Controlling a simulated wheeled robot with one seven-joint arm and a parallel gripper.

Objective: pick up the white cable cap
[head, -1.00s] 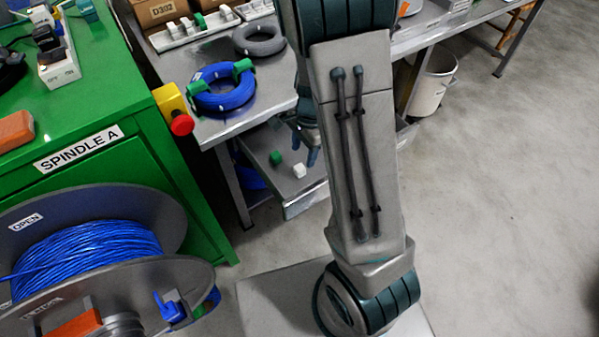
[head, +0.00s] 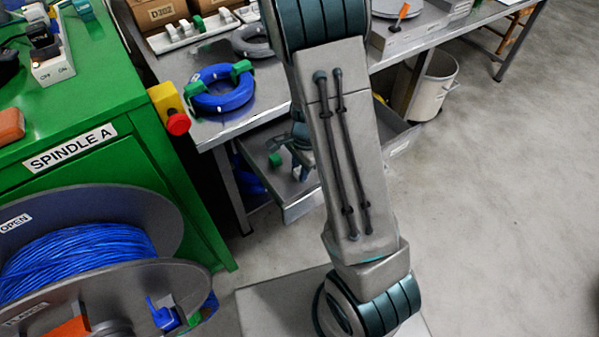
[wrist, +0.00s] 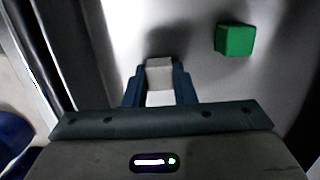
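The white cable cap (wrist: 159,74) lies between my gripper's two dark blue fingers in the wrist view. The fingers stand close along both its sides. I cannot tell whether they press on it or only stand around it. In the head view my gripper (head: 304,172) is low over the grey open drawer (head: 300,205) under the bench. There the white cap is hidden behind my gripper and arm. A green cap (wrist: 236,40) lies on the drawer floor, right of the white one in the wrist view; it also shows in the head view (head: 275,160).
The metal bench (head: 200,132) is above the drawer, with a blue cable coil (head: 222,90) near its front edge. The green cabinet (head: 150,175) and a large blue cable reel (head: 75,255) stand left. Open floor lies to the right.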

